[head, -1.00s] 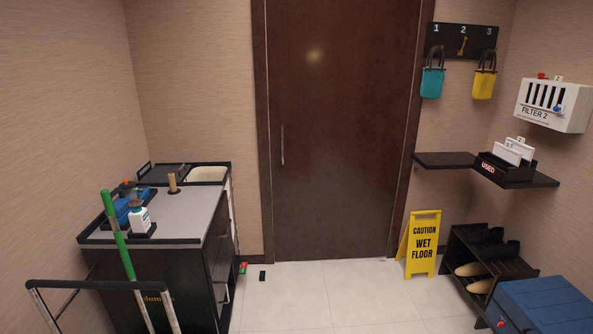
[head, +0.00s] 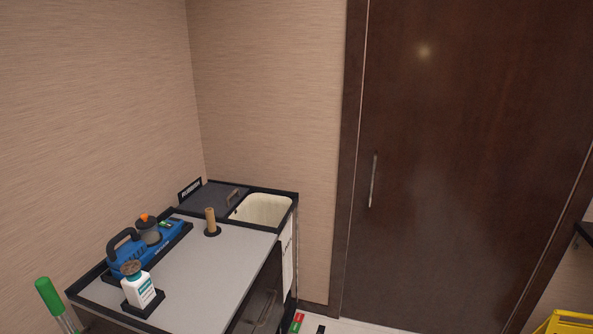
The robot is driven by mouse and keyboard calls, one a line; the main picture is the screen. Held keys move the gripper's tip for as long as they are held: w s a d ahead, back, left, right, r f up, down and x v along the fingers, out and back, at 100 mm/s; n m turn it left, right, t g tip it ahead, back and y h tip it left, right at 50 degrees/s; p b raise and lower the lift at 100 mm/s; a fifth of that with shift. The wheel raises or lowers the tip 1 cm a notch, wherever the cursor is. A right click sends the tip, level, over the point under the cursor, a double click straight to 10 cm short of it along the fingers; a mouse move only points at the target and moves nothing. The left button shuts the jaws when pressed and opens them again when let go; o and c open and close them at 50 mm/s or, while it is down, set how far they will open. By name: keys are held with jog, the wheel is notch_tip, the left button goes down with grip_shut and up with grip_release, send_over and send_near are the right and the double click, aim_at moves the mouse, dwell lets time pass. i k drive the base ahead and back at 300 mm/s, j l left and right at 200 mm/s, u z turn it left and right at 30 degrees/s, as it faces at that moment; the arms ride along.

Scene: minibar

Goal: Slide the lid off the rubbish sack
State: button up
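The rubbish sack (head: 263,208) is a cream liner in a black-rimmed opening at the back right of the cabinet, beside the wall. Its dark flat lid (head: 210,197) lies to the left of the opening, with a brown handle (head: 233,194) near the lid's right end. Much of the sack's mouth is uncovered. My gripper is not in view.
On the grey cabinet top (head: 200,270) stand a blue caddy (head: 130,258), a white bottle (head: 139,290) and a wooden peg (head: 210,220). A green-ended handle (head: 47,294) rises at the lower left. A dark door (head: 450,170) fills the right, with a yellow sign (head: 562,324) below.

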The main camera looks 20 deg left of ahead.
aim_at(222, 198)
jog(key=i+u, duration=0.2)
jog(key=i, duration=0.35)
jog(key=i+l+u, duration=0.1)
jog(key=i+u, duration=0.15)
jog(key=i, duration=0.3)
jog(key=i+l+u, duration=0.2)
jog(key=i, duration=0.3)
jog(key=i+j+u, duration=0.4)
jog(key=i+u, duration=0.45)
jog(key=i, duration=0.1)
